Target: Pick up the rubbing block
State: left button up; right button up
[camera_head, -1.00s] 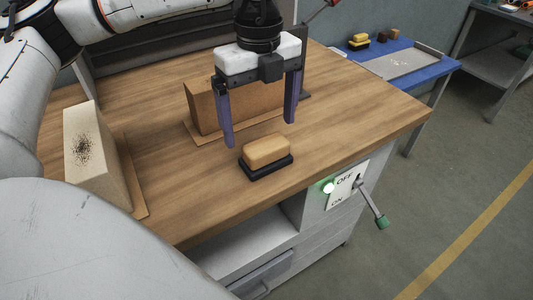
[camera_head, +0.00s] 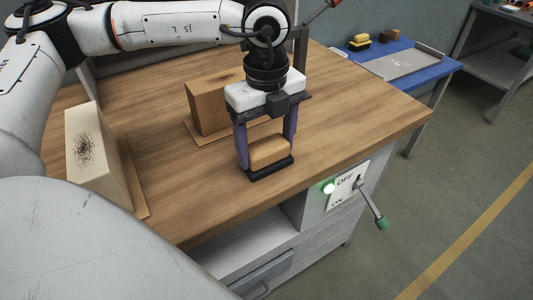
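The rubbing block (camera_head: 269,153), with a tan wooden upper part and a black base, sits on the wooden workbench (camera_head: 350,120) near its front edge. My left gripper (camera_head: 266,158) points down over it, with one purple finger on each side of the block. The fingers stand apart at about the block's width. I cannot tell whether they press on it. The block still appears to rest on the bench. My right gripper is not in view.
A brown block (camera_head: 212,108) stands behind the gripper on a thin board. A pale block with a dark speckled patch (camera_head: 88,150) stands at the left. A switch panel with a lever (camera_head: 346,187) is on the bench front. The bench's right side is clear.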

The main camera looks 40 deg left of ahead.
aim_at(266, 144)
pick_arm(q)
jog(key=shift+r, duration=0.1)
jog(key=shift+c, duration=0.4)
notch_tip(266, 144, up, 10)
